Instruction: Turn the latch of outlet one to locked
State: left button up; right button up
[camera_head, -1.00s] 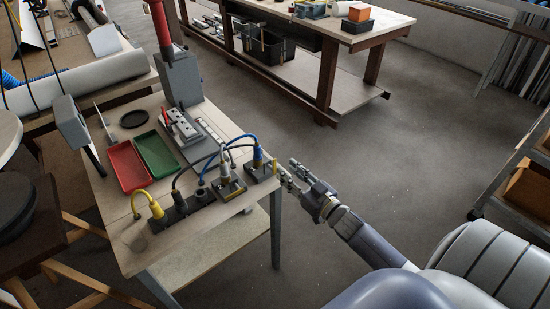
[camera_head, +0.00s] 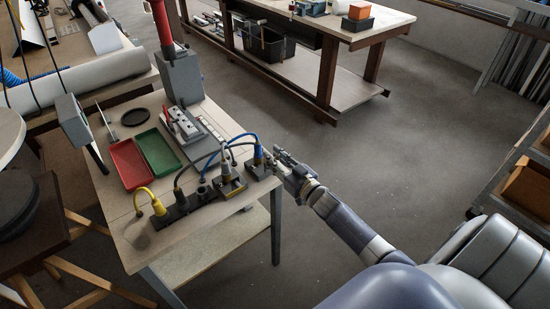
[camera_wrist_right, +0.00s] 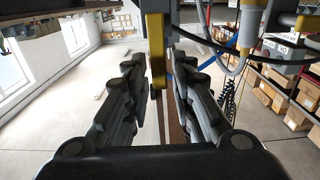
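My right gripper (camera_head: 278,160) is at the right edge of the small table, beside the outlet with the blue plug (camera_head: 258,154). In the right wrist view its two fingers (camera_wrist_right: 160,70) stand apart. A yellow latch bar (camera_wrist_right: 157,48) hangs between and just beyond the fingertips; I cannot tell if a finger touches it. In the head view the gripper hides most of this latch. A second outlet (camera_head: 232,187) with a grey plug stands to the left. The frames do not show which outlet is number one. My left gripper is not in view.
A black socket strip (camera_head: 183,210) with a yellow plug (camera_head: 158,207) lies along the table's front. A red tray (camera_head: 128,166) and a green tray (camera_head: 158,152) lie behind it. Cables arch over the outlets. The floor right of the table is clear.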

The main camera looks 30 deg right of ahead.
grip_shut()
